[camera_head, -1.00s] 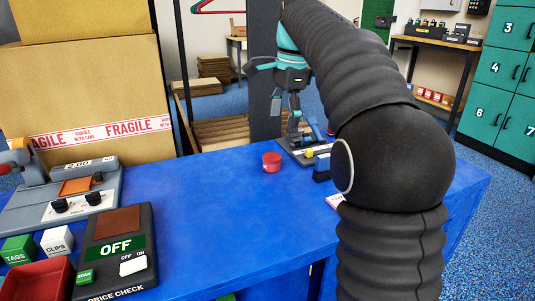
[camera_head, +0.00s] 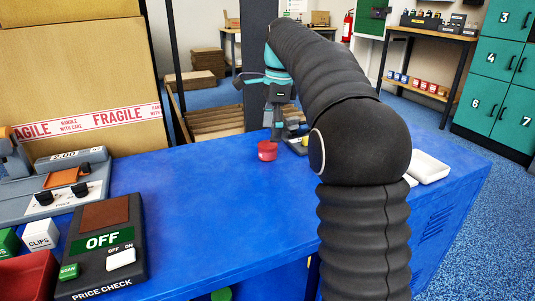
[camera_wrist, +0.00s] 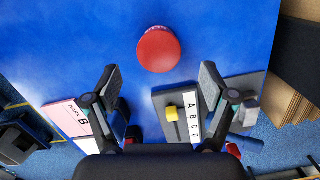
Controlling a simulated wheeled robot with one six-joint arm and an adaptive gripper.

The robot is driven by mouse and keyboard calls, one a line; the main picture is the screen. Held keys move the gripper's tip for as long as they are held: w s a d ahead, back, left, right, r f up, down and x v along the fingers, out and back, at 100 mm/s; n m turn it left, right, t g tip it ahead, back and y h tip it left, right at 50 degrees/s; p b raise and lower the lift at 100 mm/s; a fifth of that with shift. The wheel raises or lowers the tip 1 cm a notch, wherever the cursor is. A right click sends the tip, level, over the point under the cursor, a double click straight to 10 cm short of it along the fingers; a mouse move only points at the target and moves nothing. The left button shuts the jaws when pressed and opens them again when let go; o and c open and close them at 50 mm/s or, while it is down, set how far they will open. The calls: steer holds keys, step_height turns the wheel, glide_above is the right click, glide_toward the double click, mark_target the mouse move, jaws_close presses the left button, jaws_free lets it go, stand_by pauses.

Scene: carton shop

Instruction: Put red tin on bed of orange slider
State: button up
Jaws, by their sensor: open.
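The red tin (camera_head: 267,151) stands upright on the blue table in the head view, and its round top (camera_wrist: 158,50) shows in the wrist view. My gripper (camera_head: 277,125) hangs behind and slightly right of it. In the wrist view my gripper (camera_wrist: 159,82) is open and empty, its fingers wide apart, the tin beyond the tips and apart from them. A grey slider bed (camera_wrist: 161,100) marked A B C D carries a yellow knob (camera_wrist: 171,113); the right finger covers part of it. I cannot make out an orange knob on a slider.
A grey device with an orange plate (camera_head: 62,178) and a price-check box (camera_head: 103,240) stand at the left of the table. A large carton (camera_head: 80,90) is behind them. A white tray (camera_head: 428,168) lies at right. The table's middle is clear.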

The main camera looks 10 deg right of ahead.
mark_target(268, 144)
steer(key=shift+a+f+b, duration=0.25)
steer(key=shift+f+b, duration=0.1)
steer(key=shift+f, duration=0.95)
steer(key=shift+a+f+b, duration=0.25)
steer(key=shift+f+b, duration=0.1)
steer(key=shift+f, duration=0.9)
steer(key=c, duration=1.4)
steer(key=shift+c, duration=0.2)
steer(key=shift+r, duration=0.15)
